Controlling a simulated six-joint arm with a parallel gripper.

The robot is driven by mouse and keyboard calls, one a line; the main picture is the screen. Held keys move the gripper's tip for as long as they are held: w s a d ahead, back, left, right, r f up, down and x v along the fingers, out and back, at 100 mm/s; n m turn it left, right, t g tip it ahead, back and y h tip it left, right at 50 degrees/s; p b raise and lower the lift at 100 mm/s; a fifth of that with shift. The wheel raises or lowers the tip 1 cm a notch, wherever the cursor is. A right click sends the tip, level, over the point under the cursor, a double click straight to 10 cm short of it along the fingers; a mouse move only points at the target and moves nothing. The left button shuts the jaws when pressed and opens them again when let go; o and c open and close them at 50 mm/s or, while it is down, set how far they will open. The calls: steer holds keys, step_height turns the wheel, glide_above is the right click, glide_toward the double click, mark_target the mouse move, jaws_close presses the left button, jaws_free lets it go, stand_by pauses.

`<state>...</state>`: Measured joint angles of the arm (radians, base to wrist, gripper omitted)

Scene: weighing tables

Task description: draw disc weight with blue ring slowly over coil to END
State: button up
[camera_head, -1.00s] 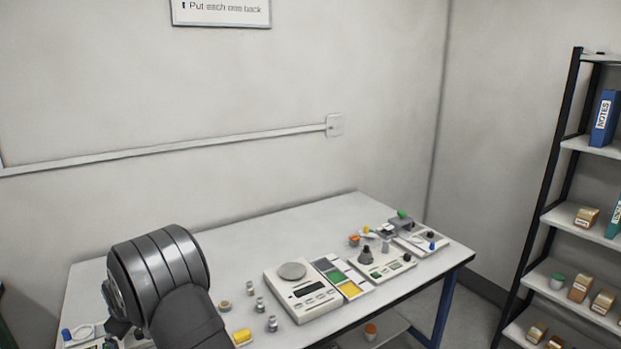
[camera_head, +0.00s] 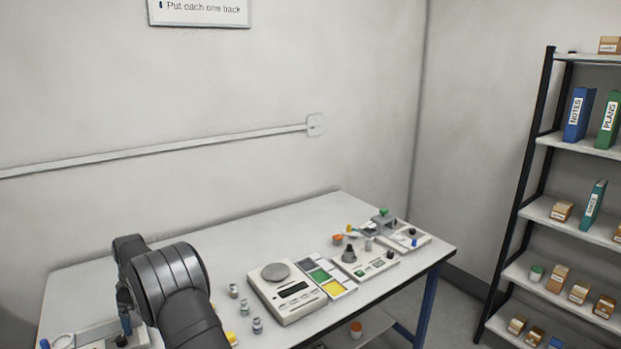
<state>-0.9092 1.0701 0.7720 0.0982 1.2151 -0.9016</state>
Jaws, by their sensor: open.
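My arm fills the lower left, and my gripper (camera_head: 123,304) hangs from it, small and dark, over a pale board (camera_head: 98,331) at the table's left end. Its jaws are open, but the fingertips are hard to make out. A dark-blue piece (camera_head: 126,325) shows just below it; I cannot tell what it is or whether they touch. A pale loop (camera_head: 62,341) and a blue knob (camera_head: 44,344) lie left of the board at the picture's bottom edge. I cannot pick out for sure the blue-ringed disc weight, the coil or an END mark.
Several small metal weights (camera_head: 257,325) stand right of my arm, beside a scale (camera_head: 288,298). A coloured panel (camera_head: 327,275), a device with a dark knob (camera_head: 365,263) and another board (camera_head: 408,239) fill the table's right. The table's back strip (camera_head: 215,250) is clear.

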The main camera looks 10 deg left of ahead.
steer(key=shift+w, duration=0.25)
